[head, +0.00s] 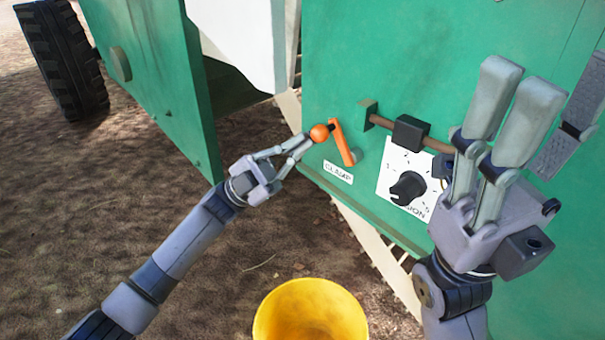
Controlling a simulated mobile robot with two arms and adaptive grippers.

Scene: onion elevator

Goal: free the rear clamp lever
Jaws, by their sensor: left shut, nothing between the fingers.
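The clamp lever (342,143) is an orange bar with an orange ball knob (319,132) at its upper left. It sits on the green machine panel (345,70), above a white label reading CLAMP (338,172). It is the only clamp lever in view. My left gripper (304,142) is shut and empty, with its fingertips at the lower left of the ball knob. I cannot tell whether they touch it. My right gripper (545,115) is raised at the right, close to the camera, with its fingers spread and empty. It hides part of the panel.
A black dial (408,187) on a white scale plate and a brown rod with a black block (410,132) are right of the lever. A yellow bucket (310,312) stands below. A green side panel (150,80) and wheel (62,60) are at upper left. Bare ground lies left.

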